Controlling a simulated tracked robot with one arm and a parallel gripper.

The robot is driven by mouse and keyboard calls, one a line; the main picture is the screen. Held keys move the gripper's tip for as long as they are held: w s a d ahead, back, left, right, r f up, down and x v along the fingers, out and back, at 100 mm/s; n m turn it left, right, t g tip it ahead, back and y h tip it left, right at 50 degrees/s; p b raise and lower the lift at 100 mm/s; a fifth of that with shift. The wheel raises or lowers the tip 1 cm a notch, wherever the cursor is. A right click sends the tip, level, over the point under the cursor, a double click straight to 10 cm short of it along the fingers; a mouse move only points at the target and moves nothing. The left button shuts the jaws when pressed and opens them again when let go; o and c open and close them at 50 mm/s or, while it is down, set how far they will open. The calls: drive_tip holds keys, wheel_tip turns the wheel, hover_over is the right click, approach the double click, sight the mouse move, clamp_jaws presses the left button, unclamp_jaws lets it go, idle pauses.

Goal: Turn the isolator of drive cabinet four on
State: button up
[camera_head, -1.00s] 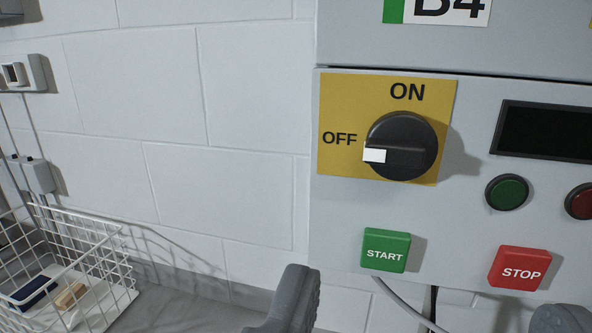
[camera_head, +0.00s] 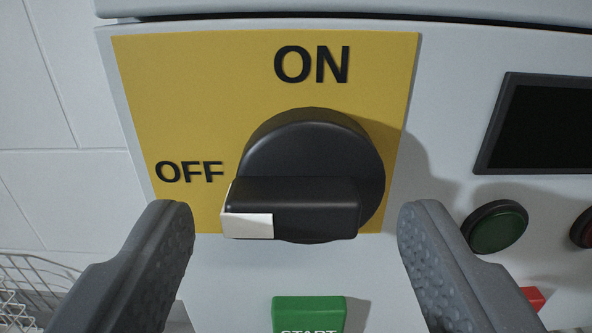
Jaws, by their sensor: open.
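The isolator (camera_head: 305,165) is a black rotary knob on a yellow plate (camera_head: 150,85) on the grey cabinet front. Its raised grip bar lies level, and the white pointer end (camera_head: 247,224) is at the left, on the OFF side. ON is printed above the knob and OFF to its left. My gripper (camera_head: 296,220) is open, with one grey finger to the left and one to the right of the knob's bar. A gap shows between each finger and the knob; I cannot tell how far they are from the panel in depth.
A green START button (camera_head: 309,312) sits just below the knob. A dark display (camera_head: 540,125), a round green button (camera_head: 495,227) and a partly seen red one (camera_head: 583,228) are at the right. A wire basket (camera_head: 35,285) is at lower left.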

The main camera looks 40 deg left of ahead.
drive_tip(key=shift+w+a, duration=0.25)
drive_tip(key=shift+w, duration=0.1)
